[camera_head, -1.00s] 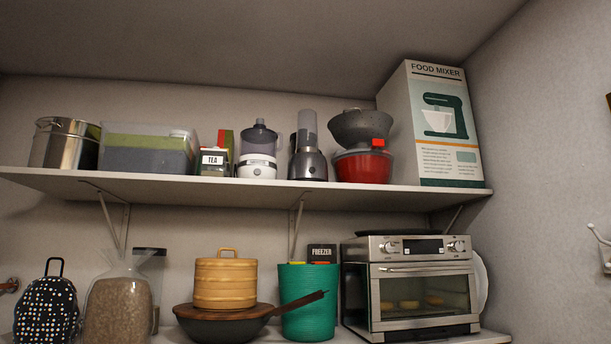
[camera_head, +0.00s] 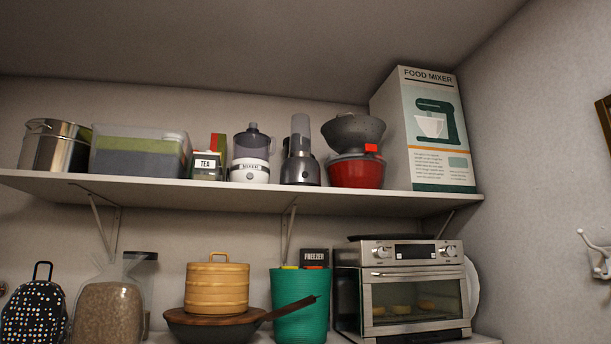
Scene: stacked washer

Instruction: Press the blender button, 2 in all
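Two blender-like appliances stand side by side on the upper shelf in the head view. One is a white-based mixer (camera_head: 250,172) with a dark clear jar and a lettered band on its base. To its right is a dark grey blender (camera_head: 300,170) with a tall clear cup; a small round spot shows on its base. I cannot tell which one is the task's blender, and any button is too small to make out. My gripper is not in view.
The upper shelf (camera_head: 240,197) also holds a steel pot (camera_head: 55,150), a clear bin (camera_head: 140,155), a tea box (camera_head: 207,166), a red pot (camera_head: 356,172) and a food mixer box (camera_head: 430,130). Below are a toaster oven (camera_head: 412,290), a green basket (camera_head: 300,305) and a bamboo steamer (camera_head: 217,288).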

